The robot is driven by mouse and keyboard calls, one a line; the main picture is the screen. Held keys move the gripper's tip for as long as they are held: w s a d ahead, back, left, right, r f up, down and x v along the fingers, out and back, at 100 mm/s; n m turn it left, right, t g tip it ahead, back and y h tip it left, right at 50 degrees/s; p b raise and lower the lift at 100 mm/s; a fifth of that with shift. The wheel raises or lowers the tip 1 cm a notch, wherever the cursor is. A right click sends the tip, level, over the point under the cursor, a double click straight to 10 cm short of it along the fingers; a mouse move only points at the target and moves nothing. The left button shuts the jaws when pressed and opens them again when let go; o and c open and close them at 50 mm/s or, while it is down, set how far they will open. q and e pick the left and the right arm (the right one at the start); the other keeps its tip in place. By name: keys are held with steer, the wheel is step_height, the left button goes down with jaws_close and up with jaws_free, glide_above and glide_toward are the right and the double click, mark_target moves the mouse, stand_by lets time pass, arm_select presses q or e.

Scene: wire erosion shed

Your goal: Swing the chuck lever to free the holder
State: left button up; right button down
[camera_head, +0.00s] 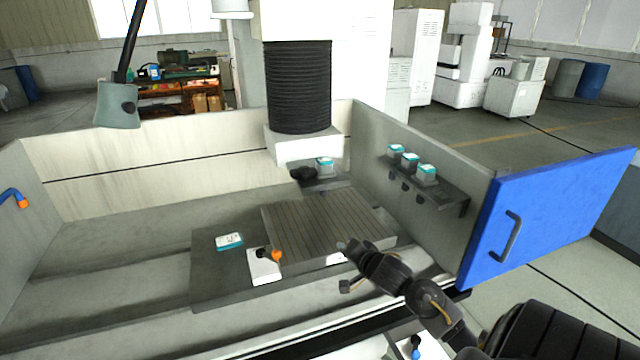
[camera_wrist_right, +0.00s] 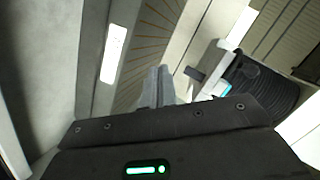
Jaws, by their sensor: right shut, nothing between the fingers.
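A white block (camera_head: 265,268) with a black lever ending in an orange knob (camera_head: 276,255) sits on the grey machine table; I cannot tell whether this is the chuck lever. A teal-topped holder (camera_head: 324,168) is under the machine head, beside a dark rounded part (camera_head: 303,174). A teal and white piece, partly hidden, also shows in the wrist view (camera_wrist_right: 225,90). My right gripper (camera_head: 346,248) is shut and empty, above the front right of the slotted plate, right of the orange knob and apart from it. Its fingers (camera_wrist_right: 160,86) are together in the wrist view. My left gripper is out of view.
The slotted plate (camera_head: 315,225) is bare. A teal and white flat piece (camera_head: 229,241) lies left of it. A wall shelf (camera_head: 440,190) carries three teal-topped holders. A blue door (camera_head: 545,215) stands open at right. A lamp (camera_head: 118,105) hangs at left.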

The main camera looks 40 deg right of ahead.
mark_target(305, 171)
steer(key=w+d+r+m+t, duration=0.2)
steer(key=d+r, duration=0.1)
steer(key=r, duration=0.5)
steer(key=w+d+r+m+t, duration=0.2)
steer(key=d+r+m, duration=0.1)
steer(key=r, duration=0.5)
steer(key=shift+d+m+y, duration=0.3)
steer(key=shift+y, duration=0.1)
steer(key=shift+w, duration=0.2)
steer(key=w+a+p, duration=0.2)
steer(key=w+p, duration=0.2)
steer(key=w, duration=0.7)
steer(key=shift+a+f, duration=0.15)
steer(key=shift+a, duration=0.2)
steer(key=shift+w+a, duration=0.1)
